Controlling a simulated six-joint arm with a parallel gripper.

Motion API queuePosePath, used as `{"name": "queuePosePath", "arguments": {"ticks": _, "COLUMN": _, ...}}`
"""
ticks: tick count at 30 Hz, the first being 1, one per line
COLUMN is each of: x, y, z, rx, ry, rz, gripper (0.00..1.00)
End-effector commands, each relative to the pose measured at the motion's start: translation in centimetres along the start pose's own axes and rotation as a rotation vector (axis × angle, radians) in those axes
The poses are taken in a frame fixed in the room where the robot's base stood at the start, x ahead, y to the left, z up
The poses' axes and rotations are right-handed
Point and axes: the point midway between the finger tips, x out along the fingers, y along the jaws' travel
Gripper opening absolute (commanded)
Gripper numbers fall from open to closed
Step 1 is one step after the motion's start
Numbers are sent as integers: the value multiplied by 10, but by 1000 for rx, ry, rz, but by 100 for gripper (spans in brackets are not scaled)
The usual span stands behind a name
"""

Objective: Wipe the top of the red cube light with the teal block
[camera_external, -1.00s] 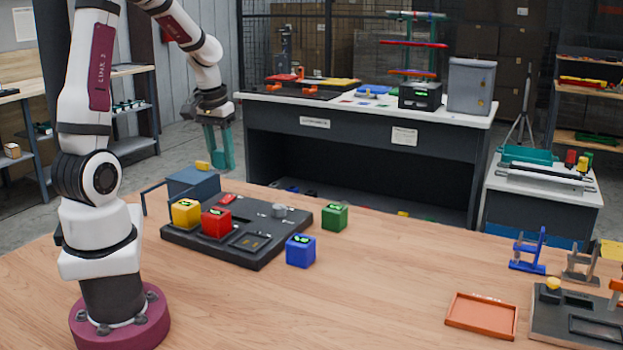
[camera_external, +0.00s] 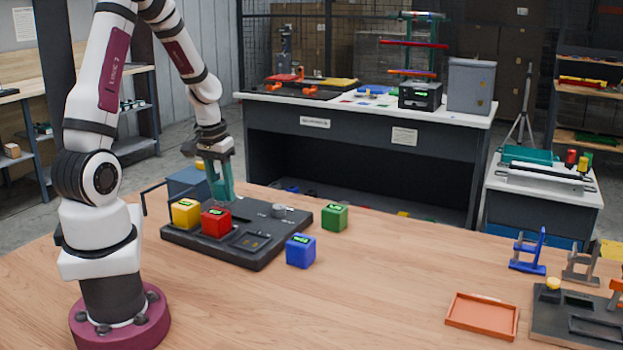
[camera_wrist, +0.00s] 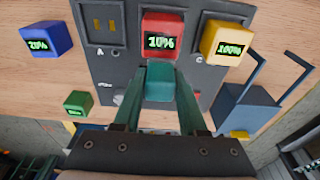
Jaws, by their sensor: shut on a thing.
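The red cube light (camera_external: 216,223) sits on the dark board beside the yellow cube; in the wrist view its lit top reads 10% (camera_wrist: 163,24). My gripper (camera_external: 224,196) points down over the board, just behind the red cube. In the wrist view my gripper (camera_wrist: 158,88) is shut on the teal block (camera_wrist: 160,83), which lies between its two teal fingers close to the red cube's edge. I cannot tell whether block and cube touch. In the external view the block blends with the teal fingers.
A dark board (camera_external: 255,262) holds the yellow cube (camera_external: 186,213). A blue cube (camera_external: 300,251) and a green cube (camera_external: 334,217) stand right of it. A blue-grey box with a handle (camera_external: 188,184) stands behind. An orange tray (camera_external: 482,316) lies far right; the middle table is clear.

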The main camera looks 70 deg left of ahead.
Motion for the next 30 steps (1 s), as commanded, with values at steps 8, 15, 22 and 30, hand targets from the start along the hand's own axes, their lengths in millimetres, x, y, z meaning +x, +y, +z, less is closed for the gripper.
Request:
{"name": "queuePosePath", "arguments": {"ticks": 8, "x": 5, "y": 0, "z": 23, "rx": -1, "ry": -1, "rz": 1, "gripper": 0}}
{"name": "queuePosePath", "arguments": {"ticks": 15, "x": 2, "y": 0, "z": 45, "rx": -1, "ry": 0, "rz": 1, "gripper": 0}}
{"name": "queuePosePath", "arguments": {"ticks": 22, "x": 0, "y": 0, "z": 59, "rx": 0, "ry": 0, "rz": 1, "gripper": 0}}
{"name": "queuePosePath", "arguments": {"ticks": 30, "x": 4, "y": 0, "z": 34, "rx": 1, "ry": -1, "rz": 1, "gripper": 0}}
